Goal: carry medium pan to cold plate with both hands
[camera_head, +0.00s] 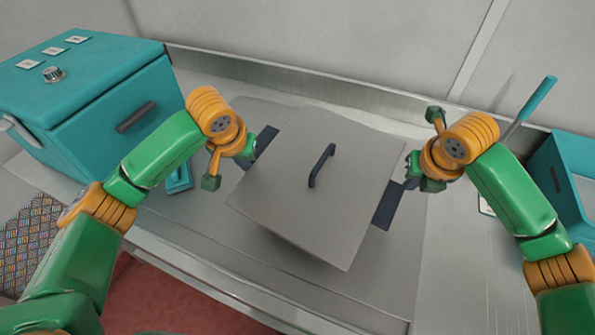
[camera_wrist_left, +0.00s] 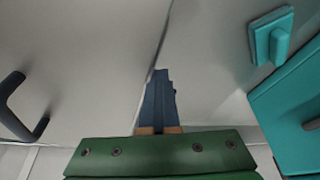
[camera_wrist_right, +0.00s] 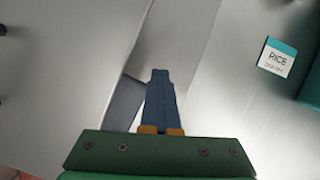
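The medium pan (camera_head: 320,215) is a grey square pan with a flat lid and a dark loop handle (camera_head: 322,165) in the middle. It sits askew over the counter, with soft shadow under its front edge. A dark side handle (camera_head: 266,143) shows at its left and another (camera_head: 387,206) at its right. My left gripper (camera_head: 246,150) is at the left side handle and looks shut on it; its fingers (camera_wrist_left: 160,102) cover the handle in the left wrist view. I cannot make out the cold plate for certain.
A teal box (camera_head: 565,180) stands at the right, near a label reading RICE (camera_wrist_right: 277,57). A wall closes the back. The steel counter (camera_head: 440,270) is clear in front at right.

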